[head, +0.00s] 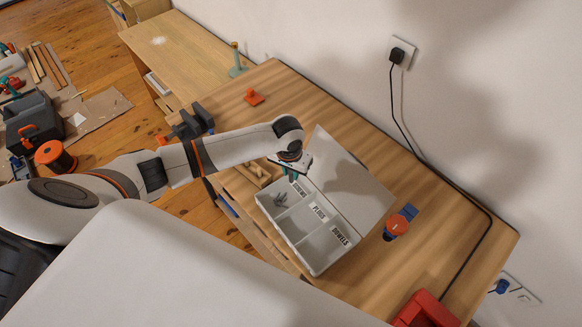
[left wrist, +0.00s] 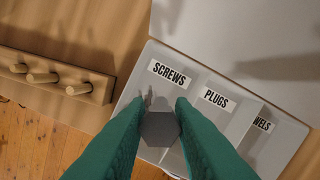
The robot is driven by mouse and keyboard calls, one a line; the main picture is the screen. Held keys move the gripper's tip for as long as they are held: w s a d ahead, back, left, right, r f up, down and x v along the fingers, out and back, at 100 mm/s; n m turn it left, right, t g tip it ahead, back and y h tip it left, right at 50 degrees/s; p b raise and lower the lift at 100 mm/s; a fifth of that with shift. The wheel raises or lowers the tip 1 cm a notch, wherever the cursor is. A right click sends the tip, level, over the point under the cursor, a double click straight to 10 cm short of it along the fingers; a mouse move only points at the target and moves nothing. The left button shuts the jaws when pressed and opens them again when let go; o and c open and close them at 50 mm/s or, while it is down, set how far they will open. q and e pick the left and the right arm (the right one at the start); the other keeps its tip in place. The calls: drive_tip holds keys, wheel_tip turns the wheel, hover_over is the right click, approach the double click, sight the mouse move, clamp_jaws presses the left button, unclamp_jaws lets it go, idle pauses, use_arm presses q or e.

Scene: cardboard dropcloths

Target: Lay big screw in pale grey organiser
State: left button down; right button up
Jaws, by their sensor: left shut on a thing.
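The pale grey organiser (head: 318,270) lies on the wooden workbench with its lid open; it also shows in the left wrist view (left wrist: 292,128). Its compartments are labelled SCREWS, PLUGS and DOWELS. Some small grey pieces (head: 280,200) lie in the SCREWS compartment. My left gripper (head: 291,173) is over the SCREWS end of the organiser. In the left wrist view, its green fingers are shut on the big screw (left wrist: 160,128), whose grey hexagonal head faces the camera. My right gripper is not in view.
A wooden block with pegs (left wrist: 52,84) stands beside the organiser's SCREWS end. An orange-and-blue tool (head: 398,226) lies right of the open lid (head: 345,180). A red box (head: 424,310) is at the near right.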

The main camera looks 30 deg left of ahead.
sight(291, 182)
use_arm(q)
drive_tip(key=shift+f+b, duration=0.55)
drive_tip(key=shift+f, duration=1.05)
drive_tip(key=shift+f+b, duration=0.7)
drive_tip(key=shift+f, duration=0.65)
drive_tip(key=shift+f+b, duration=0.8)
drive_tip(key=shift+f, duration=0.6)
